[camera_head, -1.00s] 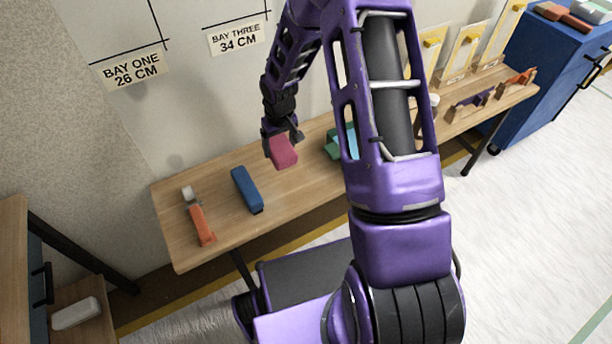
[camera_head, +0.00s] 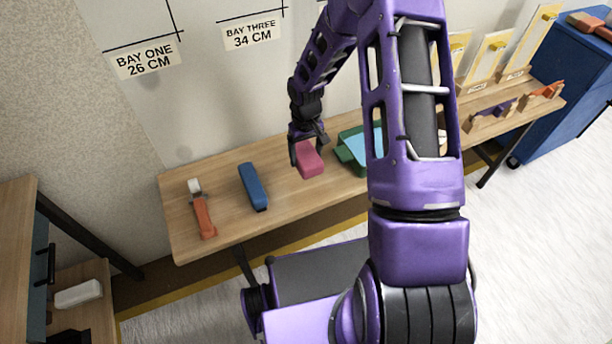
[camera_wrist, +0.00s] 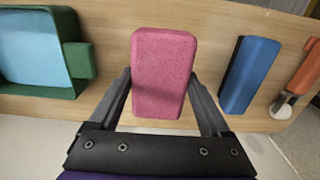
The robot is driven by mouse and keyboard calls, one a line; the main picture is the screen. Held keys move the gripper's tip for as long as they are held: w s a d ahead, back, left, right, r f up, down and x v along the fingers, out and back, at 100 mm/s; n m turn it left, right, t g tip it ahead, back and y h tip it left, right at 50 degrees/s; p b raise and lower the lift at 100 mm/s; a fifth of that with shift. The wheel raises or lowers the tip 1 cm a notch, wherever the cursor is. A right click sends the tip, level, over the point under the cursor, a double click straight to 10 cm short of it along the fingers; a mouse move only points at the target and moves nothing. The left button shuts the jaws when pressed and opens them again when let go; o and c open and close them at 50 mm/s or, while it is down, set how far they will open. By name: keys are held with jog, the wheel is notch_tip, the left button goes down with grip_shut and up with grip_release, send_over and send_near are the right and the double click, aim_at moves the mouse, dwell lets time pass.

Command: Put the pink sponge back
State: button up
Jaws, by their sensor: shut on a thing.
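The pink sponge (camera_head: 309,160) is a rounded block held between the fingers of my gripper (camera_head: 308,142), over the wooden table. In the wrist view the pink sponge (camera_wrist: 162,75) fills the space between the two dark fingers of my gripper (camera_wrist: 160,95), which are shut on it. Whether its underside touches the table I cannot tell.
A blue block (camera_head: 253,187) and an orange-handled tool (camera_head: 203,213) lie on the wooden table (camera_head: 220,187), left of the sponge. A green tray (camera_head: 350,150) with light blue inside stands to the right, partly hidden by my arm. A blue cabinet (camera_head: 570,110) stands far right.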

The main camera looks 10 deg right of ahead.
notch_tip(320, 180, down, 8)
jog(key=shift+f+b, duration=0.1)
jog(key=shift+b, duration=0.5)
jog(key=shift+f, duration=0.2)
jog(key=o, duration=1.2)
jog(key=shift+r, duration=0.1)
jog(key=shift+o, duration=0.2)
